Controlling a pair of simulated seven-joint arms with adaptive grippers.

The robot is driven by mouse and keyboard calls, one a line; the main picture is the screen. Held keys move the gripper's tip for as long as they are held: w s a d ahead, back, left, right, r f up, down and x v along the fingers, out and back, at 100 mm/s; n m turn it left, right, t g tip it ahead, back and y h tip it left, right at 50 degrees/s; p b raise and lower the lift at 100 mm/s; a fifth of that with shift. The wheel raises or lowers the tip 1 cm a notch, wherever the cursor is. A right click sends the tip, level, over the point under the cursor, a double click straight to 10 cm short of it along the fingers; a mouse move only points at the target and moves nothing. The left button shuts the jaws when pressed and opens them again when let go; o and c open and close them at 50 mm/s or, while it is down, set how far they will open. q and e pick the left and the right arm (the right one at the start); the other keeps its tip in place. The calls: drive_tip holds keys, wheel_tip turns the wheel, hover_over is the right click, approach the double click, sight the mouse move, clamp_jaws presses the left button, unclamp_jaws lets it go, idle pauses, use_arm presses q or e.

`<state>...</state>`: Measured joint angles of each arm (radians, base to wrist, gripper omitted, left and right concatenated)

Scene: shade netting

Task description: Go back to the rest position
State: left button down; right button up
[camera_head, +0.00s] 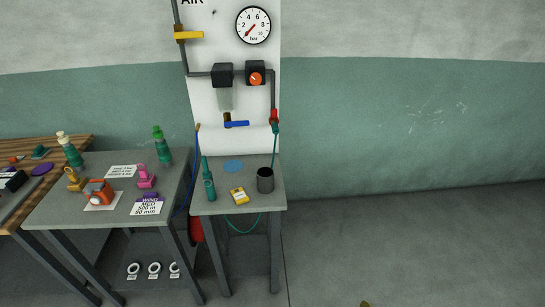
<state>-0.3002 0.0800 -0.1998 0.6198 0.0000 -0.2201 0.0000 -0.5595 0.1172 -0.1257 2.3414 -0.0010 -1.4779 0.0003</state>
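Neither of my grippers shows in the head view, and no arm comes in from the left or the right. The task names no object. A small grey table (220,208) stands against the wall panel.
A larger grey table (75,210) at left holds an orange device (98,192), a pink tool (146,178), a green bottle (162,146) and cards. A wooden bench (80,146) lies further left. The white air panel (205,105) has valves and a gauge. Floor at right is clear.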

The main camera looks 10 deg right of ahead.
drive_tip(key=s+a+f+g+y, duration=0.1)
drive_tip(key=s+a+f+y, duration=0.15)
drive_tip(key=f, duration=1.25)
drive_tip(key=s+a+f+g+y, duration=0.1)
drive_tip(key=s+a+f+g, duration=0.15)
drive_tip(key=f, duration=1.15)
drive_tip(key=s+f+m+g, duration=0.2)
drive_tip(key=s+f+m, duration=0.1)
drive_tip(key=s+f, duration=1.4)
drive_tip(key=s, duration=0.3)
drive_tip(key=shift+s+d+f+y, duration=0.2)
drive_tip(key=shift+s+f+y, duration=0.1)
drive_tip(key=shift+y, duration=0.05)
